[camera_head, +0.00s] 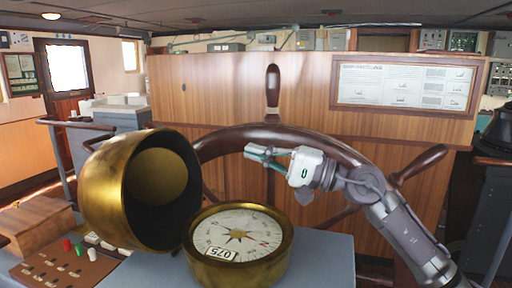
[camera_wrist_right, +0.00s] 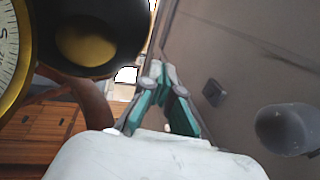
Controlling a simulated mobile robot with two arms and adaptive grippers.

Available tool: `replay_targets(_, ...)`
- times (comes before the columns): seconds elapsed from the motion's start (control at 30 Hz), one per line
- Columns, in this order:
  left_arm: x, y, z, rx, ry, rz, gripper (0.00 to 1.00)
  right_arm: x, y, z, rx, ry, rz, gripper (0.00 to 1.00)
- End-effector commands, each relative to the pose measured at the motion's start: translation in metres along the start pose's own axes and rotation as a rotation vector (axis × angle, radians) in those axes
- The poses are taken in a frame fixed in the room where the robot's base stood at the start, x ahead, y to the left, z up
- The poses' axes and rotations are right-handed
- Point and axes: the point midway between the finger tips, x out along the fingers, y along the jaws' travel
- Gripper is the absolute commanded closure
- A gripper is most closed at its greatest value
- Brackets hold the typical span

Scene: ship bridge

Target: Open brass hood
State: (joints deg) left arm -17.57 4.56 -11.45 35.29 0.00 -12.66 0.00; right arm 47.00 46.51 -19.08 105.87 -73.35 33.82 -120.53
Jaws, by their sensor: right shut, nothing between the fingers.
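The brass hood (camera_head: 110,190) is swung over to the left of the compass (camera_head: 238,243), its dark open mouth facing right. The compass dial with its star and a "075" label is uncovered in its brass bowl. In the right wrist view the hood (camera_wrist_right: 88,38) shows at the top left, beside the edge of the compass dial (camera_wrist_right: 9,45). My right gripper (camera_head: 250,152) is shut and empty, above and behind the compass and right of the hood, apart from both. Its closed fingers also show in the right wrist view (camera_wrist_right: 156,72). My left gripper is not in view.
The wooden ship's wheel (camera_head: 272,133) stands just behind the compass, close to my right gripper. A switch panel (camera_head: 62,262) with coloured buttons lies at the lower left. The blue-grey stand top (camera_head: 325,258) right of the compass is bare.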

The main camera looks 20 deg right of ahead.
Motion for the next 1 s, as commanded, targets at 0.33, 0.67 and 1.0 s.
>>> replay_targets(0.33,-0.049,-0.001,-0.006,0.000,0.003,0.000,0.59,0.077,-0.007,0.001,0.003,-0.001,-0.001,1.00)
replay_targets(0.67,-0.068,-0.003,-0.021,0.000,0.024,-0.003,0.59,0.110,-0.002,0.000,0.002,0.001,0.000,1.00)
replay_targets(1.0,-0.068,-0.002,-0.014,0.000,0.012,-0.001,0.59,0.112,0.000,0.000,0.001,0.001,0.000,1.00)
